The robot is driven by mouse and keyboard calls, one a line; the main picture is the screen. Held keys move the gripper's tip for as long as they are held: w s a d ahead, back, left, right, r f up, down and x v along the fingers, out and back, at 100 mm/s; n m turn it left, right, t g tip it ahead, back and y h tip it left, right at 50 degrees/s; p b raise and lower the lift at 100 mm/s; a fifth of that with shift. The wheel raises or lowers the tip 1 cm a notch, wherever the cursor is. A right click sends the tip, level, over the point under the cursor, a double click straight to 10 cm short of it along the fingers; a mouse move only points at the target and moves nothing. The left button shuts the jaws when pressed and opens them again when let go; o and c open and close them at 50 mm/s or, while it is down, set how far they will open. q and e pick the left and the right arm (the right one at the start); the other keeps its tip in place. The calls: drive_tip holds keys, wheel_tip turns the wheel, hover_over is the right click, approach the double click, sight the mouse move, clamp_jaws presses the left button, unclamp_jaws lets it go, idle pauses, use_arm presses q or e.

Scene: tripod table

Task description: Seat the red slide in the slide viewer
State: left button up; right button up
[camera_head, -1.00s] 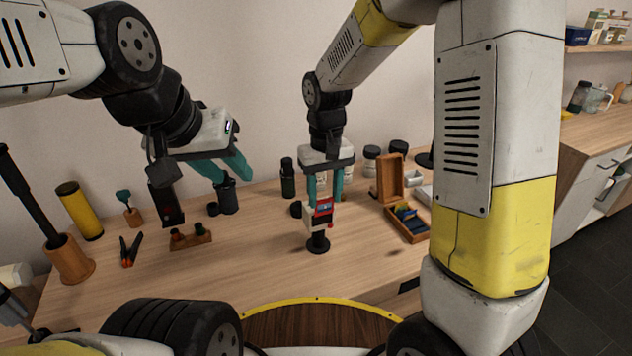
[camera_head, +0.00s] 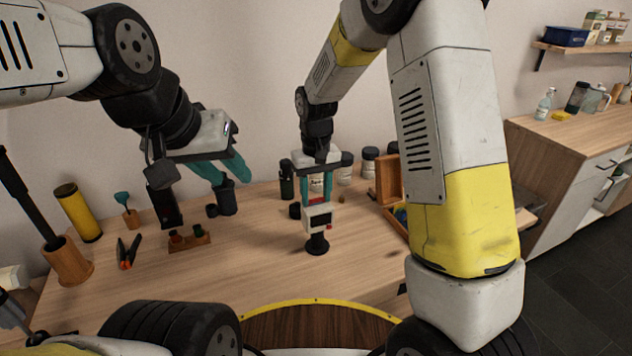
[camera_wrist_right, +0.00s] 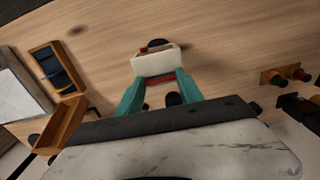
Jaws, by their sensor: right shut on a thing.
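The slide viewer (camera_head: 316,217) is a small cream box on a round black stand, upright on the table. It also shows in the right wrist view (camera_wrist_right: 157,62). My right gripper (camera_head: 317,200) points down at the top of the viewer, shut on the red slide (camera_head: 317,202). Only a thin red strip of the slide shows between the teal fingers, against the viewer's top. Whether it is in the slot, and how deep, I cannot tell. My left gripper (camera_head: 230,174) hangs over the back left of the table, its teal fingers apart and empty.
A wooden slide box (camera_head: 388,183) with an open lid stands right of the viewer, partly behind my right arm. Left are a small wooden rack (camera_head: 190,239), pliers (camera_head: 128,252) and a yellow tube (camera_head: 78,212). Dark jars stand behind. The table front is clear.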

drive_tip(key=o, duration=1.3)
drive_tip(key=shift+f, duration=0.1)
wheel_tip(320, 180, up, 12)
drive_tip(key=s+d+r+m+t+y, duration=0.2)
drive_tip(key=s+d+r+t, duration=0.1)
drive_tip(key=s+d+r, duration=0.55)
drive_tip(key=shift+s+d+r+m+t, duration=0.2)
drive_tip(key=shift+s+d+t, duration=0.55)
drive_tip(key=shift+s, duration=1.35)
drive_tip(key=shift+s+d+f+m+t, duration=0.15)
drive_tip(key=shift+s+d+m+t, duration=0.2)
drive_tip(key=shift+s+d, duration=1.3)
drive_tip(key=shift+s+d+r+m+t, duration=0.1)
drive_tip(key=shift+s+d+m+t, duration=0.3)
drive_tip(key=shift+s, duration=2.2)
